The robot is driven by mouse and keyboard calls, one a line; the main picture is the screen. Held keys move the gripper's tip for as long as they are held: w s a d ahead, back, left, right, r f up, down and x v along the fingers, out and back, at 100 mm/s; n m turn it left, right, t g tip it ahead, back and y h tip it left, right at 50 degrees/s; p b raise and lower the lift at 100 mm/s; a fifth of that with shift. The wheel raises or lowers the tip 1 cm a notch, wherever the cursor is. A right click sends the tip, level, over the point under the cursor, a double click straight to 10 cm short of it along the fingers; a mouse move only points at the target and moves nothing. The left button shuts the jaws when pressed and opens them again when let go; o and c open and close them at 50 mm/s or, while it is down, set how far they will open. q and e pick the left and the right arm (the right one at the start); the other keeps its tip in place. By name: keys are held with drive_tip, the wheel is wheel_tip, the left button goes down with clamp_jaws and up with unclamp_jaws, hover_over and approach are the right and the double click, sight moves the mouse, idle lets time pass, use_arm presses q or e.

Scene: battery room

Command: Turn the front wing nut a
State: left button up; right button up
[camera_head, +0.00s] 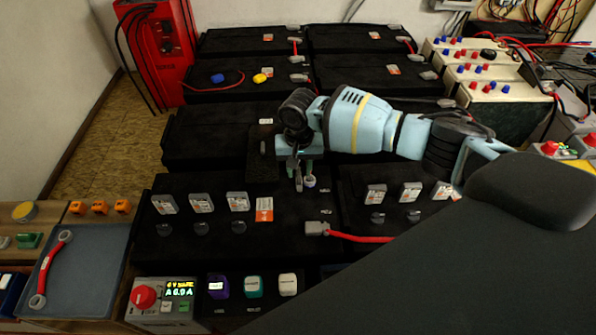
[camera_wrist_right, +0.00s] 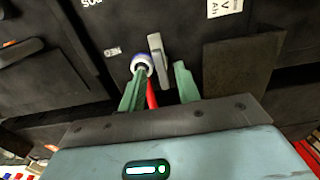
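My right gripper (camera_head: 303,178) reaches in from the right over the front row of black batteries (camera_head: 290,205). In the right wrist view its two green fingers (camera_wrist_right: 161,80) are apart. A small round white-and-blue piece (camera_wrist_right: 142,62) is at the tip of the left finger, and it also shows below the gripper in the head view (camera_head: 310,182). An upright grey bar (camera_wrist_right: 157,50) stands between the fingertips; I cannot tell whether it is the wing nut a. A red cable runs behind the fingers. My left gripper is not in view.
A control box (camera_head: 163,300) with a red knob stands in front. A red cabinet (camera_head: 160,50) is at the back left. A clamp with a red cable (camera_head: 365,238) lies right of the gripper.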

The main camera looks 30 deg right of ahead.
drive_tip(key=shift+f, duration=0.8)
drive_tip(key=shift+c, duration=0.4)
clamp_jaws()
